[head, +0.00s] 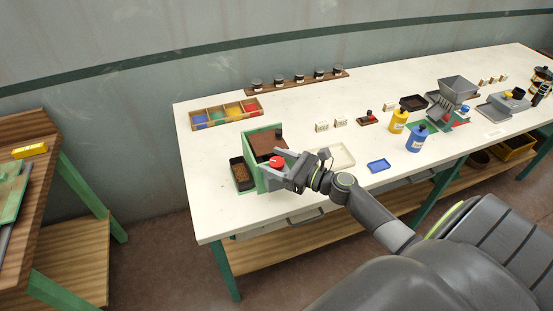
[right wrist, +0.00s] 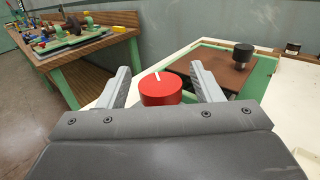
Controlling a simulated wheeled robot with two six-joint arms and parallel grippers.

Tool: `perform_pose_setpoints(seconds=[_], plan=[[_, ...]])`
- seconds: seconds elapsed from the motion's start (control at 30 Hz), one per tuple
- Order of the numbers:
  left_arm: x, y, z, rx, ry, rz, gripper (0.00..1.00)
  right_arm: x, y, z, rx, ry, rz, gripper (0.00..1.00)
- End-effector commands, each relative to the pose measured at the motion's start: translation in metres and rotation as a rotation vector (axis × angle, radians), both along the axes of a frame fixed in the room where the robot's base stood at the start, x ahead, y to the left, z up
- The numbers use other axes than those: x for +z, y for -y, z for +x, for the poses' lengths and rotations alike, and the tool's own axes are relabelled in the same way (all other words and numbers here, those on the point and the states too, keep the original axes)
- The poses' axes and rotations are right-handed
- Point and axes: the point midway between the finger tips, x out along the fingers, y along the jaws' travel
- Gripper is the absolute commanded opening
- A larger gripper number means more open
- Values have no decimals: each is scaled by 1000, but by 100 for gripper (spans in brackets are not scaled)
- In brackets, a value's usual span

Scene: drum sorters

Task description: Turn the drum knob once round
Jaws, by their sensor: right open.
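The drum sorter is a green-framed box with a brown top (head: 266,142) near the left end of the white table. Its red knob (head: 276,161) faces the front right. My right gripper (head: 268,170) is open, its fingers reaching toward the knob. In the right wrist view, the red knob (right wrist: 160,88) with a white mark on top lies between the two grey fingertips (right wrist: 160,80), with gaps visible at both sides. The brown top with a black post (right wrist: 243,56) stands behind it. My left gripper is not in view.
A dark tray (head: 241,174) stands left of the sorter. A compartment box with coloured contents (head: 225,114) and a rack of dark-topped jars (head: 300,80) lie behind. A pale tray (head: 340,156), yellow bottle (head: 399,121) and blue bottle (head: 416,138) stand to the right.

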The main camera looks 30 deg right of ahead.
Motion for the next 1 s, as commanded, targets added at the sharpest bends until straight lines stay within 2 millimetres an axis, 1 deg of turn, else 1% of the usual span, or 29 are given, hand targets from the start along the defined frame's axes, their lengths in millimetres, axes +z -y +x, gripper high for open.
perform_pose_setpoints(seconds=[0.17, 0.2, 0.5, 0.53, 0.77, 1.0], plan=[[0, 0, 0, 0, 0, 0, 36, 0, 0, 0, 0, 0, 0, 59], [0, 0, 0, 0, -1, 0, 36, 0, 0, 0, 0, 0, 0, 57], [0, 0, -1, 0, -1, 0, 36, 0, 0, 0, 0, 0, 0, 17], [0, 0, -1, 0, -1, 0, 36, 0, 0, 0, 0, 0, 0, 15], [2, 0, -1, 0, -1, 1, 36, 1, 0, 0, -20, 0, 1, 15], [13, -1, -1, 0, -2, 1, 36, 2, -1, 0, -127, 0, 4, 15]])
